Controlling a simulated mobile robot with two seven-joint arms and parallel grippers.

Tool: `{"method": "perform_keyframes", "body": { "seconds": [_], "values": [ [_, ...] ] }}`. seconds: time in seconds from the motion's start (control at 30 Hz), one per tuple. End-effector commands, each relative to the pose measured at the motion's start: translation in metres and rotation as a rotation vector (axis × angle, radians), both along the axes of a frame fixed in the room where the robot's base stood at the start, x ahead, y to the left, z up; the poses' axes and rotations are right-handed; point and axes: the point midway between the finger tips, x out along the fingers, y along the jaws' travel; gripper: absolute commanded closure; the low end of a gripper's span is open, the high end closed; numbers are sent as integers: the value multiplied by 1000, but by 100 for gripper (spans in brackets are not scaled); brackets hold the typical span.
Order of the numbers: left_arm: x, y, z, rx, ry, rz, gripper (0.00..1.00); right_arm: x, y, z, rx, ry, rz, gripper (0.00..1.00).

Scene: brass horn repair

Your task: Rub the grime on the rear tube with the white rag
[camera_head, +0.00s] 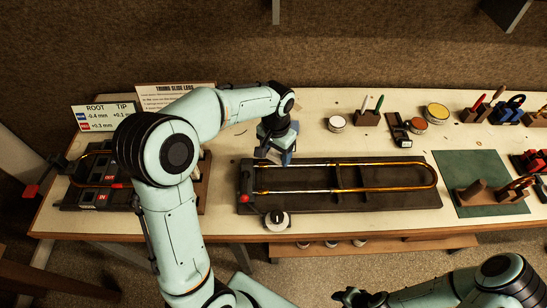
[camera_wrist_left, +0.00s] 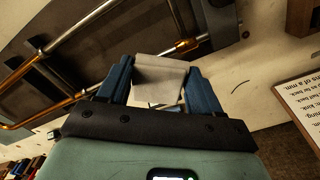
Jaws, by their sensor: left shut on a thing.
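The brass slide lies on a dark holder (camera_head: 300,202) on the bench, its two tubes running left to right. The rear tube (camera_head: 350,164) is the one farther from me; it also shows in the left wrist view (camera_wrist_left: 181,48). My left gripper (camera_head: 275,153) is over the left part of the rear tube. It is shut on the white rag (camera_wrist_left: 158,76), which spans between its blue fingers and overlaps the tube in the wrist view. I cannot tell whether they touch. I cannot make out the grime. My right gripper (camera_head: 350,297) is low at the bottom edge, its jaws unclear.
A round dial (camera_head: 277,220) sits at the holder's front edge. A green mat (camera_head: 468,168) with wooden blocks lies right. Tins, including a yellow-topped one (camera_head: 437,111), and pen blocks stand behind. Signs (camera_head: 104,118) stand at the back left.

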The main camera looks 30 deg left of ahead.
Motion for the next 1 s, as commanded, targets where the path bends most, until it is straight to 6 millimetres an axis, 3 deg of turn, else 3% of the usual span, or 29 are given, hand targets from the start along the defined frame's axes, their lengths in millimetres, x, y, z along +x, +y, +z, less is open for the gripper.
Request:
{"method": "perform_keyframes", "body": {
  "seconds": [0.43,1.0],
  "values": [
    [-7,0,36,-1,3,1,68,0,0,1,0,1,0,57],
    [-8,0,39,-1,4,1,68,0,0,1,0,1,0,57]
  ]
}}
